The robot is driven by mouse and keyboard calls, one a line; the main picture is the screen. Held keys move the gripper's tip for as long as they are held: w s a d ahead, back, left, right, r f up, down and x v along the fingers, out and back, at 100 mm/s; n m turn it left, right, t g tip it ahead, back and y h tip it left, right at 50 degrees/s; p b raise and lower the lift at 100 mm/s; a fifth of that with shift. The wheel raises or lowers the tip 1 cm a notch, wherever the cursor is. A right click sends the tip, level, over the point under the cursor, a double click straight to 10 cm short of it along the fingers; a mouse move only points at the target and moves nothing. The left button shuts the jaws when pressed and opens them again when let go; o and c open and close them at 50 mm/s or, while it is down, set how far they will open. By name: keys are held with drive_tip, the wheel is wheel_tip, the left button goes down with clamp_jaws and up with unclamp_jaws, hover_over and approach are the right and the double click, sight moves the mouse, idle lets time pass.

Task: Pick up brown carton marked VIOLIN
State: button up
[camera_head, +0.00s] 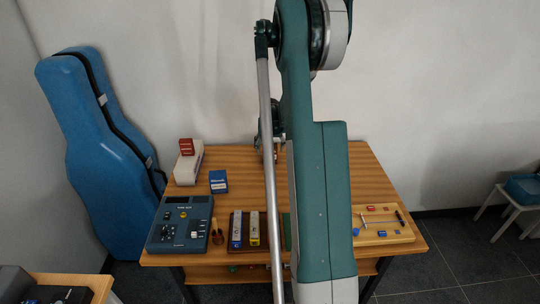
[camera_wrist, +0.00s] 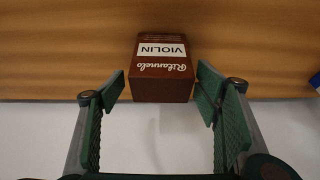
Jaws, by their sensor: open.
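The brown carton (camera_wrist: 162,70) marked VIOLIN shows in the wrist view, at the edge of the wooden table (camera_wrist: 60,60). Its white VIOLIN label and the script above the lower edge appear upside down. My gripper (camera_wrist: 162,90) is open, with one green-padded finger on each side of the carton's near end. Gaps show between the fingers and the carton, so it is not gripped. In the head view my arm covers the middle of the table, and I cannot make out the carton or the fingertips there.
On the table (camera_head: 240,160) are a white box with a red box (camera_head: 186,146) on top, a blue box (camera_head: 218,181), a grey-blue device (camera_head: 180,223), a brown tray with small boxes, and a wooden board (camera_head: 391,236) with small items. A blue instrument case (camera_head: 95,150) leans at left.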

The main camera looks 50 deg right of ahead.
sight(270, 153)
drive_tip(key=shift+f, duration=0.15)
drive_tip(key=shift+b+x, duration=0.6)
drive_tip(key=shift+x, duration=1.9)
drive_tip(key=shift+w, duration=0.1)
drive_tip(key=c, duration=1)
